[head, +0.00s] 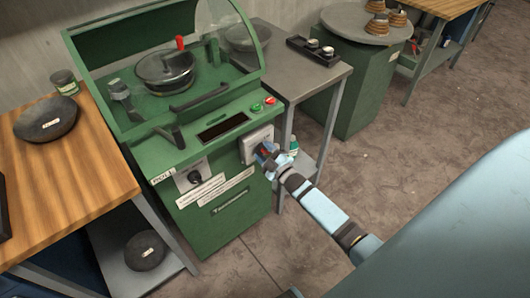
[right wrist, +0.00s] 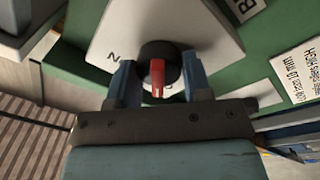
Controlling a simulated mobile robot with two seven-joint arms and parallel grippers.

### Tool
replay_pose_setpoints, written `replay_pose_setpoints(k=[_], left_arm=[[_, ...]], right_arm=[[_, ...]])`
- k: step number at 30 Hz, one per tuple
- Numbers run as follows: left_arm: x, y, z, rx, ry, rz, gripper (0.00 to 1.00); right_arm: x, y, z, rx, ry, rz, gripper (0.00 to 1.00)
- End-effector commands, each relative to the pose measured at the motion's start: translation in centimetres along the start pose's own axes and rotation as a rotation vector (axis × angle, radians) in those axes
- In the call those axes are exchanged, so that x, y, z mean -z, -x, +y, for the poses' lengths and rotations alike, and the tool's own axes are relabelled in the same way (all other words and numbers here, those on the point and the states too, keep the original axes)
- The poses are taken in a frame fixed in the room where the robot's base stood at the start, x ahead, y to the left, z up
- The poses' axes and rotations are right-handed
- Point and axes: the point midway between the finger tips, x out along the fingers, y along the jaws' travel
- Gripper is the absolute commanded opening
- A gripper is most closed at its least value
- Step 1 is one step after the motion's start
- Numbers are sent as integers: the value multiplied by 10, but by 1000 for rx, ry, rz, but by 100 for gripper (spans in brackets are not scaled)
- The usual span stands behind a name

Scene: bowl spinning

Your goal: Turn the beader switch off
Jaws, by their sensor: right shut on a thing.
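The beader (head: 225,218) is a green machine with a clear hood. Its switch is a black round knob (right wrist: 152,48) with a red handle (right wrist: 157,78), on a pale plate (head: 250,143) at the right of the machine's front. My right gripper (right wrist: 158,70) is at this switch, with one blue-grey finger on each side of the knob, shut on it. The red handle points toward the palm in the right wrist view. A letter N shows on the plate; another mark is mostly hidden behind the handle. My left gripper is not in view.
A red and a green button (head: 256,107) sit above the switch plate. A black ROLL knob (head: 195,177) is to its left. A grey side table (head: 300,88) stands right of the machine, a wooden table (head: 75,165) left. Open floor lies in front and right.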

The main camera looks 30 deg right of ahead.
Motion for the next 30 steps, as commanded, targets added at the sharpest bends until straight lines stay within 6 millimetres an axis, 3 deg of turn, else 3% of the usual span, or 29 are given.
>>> replay_pose_setpoints(k=[9,25,26,28,30], left_arm=[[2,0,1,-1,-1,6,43],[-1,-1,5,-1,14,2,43],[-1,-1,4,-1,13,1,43],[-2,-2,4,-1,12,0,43],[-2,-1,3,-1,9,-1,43]], right_arm=[[0,0,0,5,111,9,22],[0,0,0,6,131,10,22],[0,0,0,6,131,10,52],[0,0,0,6,130,10,68],[0,0,0,6,130,10,71]])
